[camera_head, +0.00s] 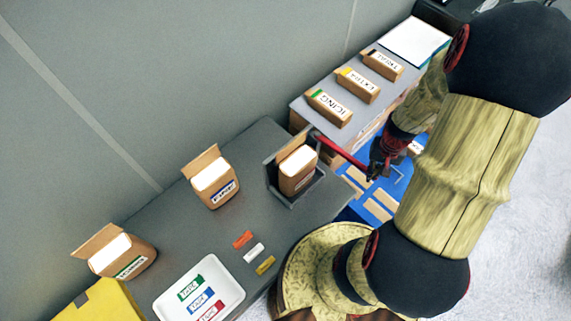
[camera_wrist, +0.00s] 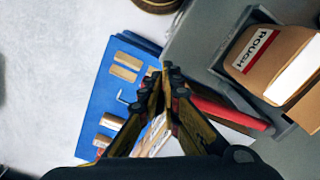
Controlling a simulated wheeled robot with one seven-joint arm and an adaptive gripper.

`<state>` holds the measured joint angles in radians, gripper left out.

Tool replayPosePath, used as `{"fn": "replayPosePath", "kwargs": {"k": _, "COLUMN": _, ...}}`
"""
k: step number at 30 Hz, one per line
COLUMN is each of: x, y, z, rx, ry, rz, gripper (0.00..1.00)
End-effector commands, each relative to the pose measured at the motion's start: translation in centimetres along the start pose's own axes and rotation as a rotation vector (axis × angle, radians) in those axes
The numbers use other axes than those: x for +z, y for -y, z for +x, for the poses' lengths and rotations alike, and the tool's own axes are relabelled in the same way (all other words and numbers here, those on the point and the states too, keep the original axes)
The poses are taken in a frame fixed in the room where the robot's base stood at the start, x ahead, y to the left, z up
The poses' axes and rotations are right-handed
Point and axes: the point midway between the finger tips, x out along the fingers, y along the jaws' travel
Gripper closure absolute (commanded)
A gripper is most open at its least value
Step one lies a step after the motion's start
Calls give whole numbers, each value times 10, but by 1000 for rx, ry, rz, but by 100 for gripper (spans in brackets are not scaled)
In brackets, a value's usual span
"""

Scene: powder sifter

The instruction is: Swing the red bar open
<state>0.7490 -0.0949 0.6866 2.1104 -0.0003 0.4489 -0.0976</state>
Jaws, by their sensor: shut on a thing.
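The red bar (camera_head: 342,153) sticks out from the grey holder (camera_head: 312,190) at the right end of the dark table. My gripper (camera_head: 374,172) is shut on the bar's outer end, beyond the table edge. In the wrist view the fingers (camera_wrist: 167,75) are close together, and the red bar (camera_wrist: 230,113) runs from behind them to the right. An open brown box (camera_head: 295,180) with white contents stands in the holder. The wrist view shows its label, ROUGH (camera_wrist: 257,52). The fingers hide the bar's gripped end.
Two open brown boxes (camera_head: 213,186) (camera_head: 131,261) stand on the table, with a white tray (camera_head: 236,279) of labels and small coloured labels nearby. Boxes marked ICING (camera_head: 329,107), EXTRA and a third stand on another table. A blue board (camera_head: 357,212) with wooden pieces lies below my gripper.

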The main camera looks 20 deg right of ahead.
Motion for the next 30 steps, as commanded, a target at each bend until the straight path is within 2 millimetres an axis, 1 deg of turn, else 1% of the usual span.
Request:
{"fn": "replayPosePath", "kwargs": {"k": 1, "x": -9, "y": -1, "z": -10, "rx": 3, "ry": -22, "rz": 0, "gripper": 100}}
{"fn": "replayPosePath", "kwargs": {"k": 5, "x": -9, "y": 0, "z": -18, "rx": 3, "ry": -25, "rz": 0, "gripper": 100}}
{"fn": "replayPosePath", "kwargs": {"k": 20, "x": -6, "y": 2, "z": -46, "rx": 3, "ry": -27, "rz": -1, "gripper": 100}}
{"fn": "replayPosePath", "kwargs": {"k": 30, "x": 0, "y": 4, "z": -62, "rx": 1, "ry": -16, "rz": 0, "gripper": 100}}
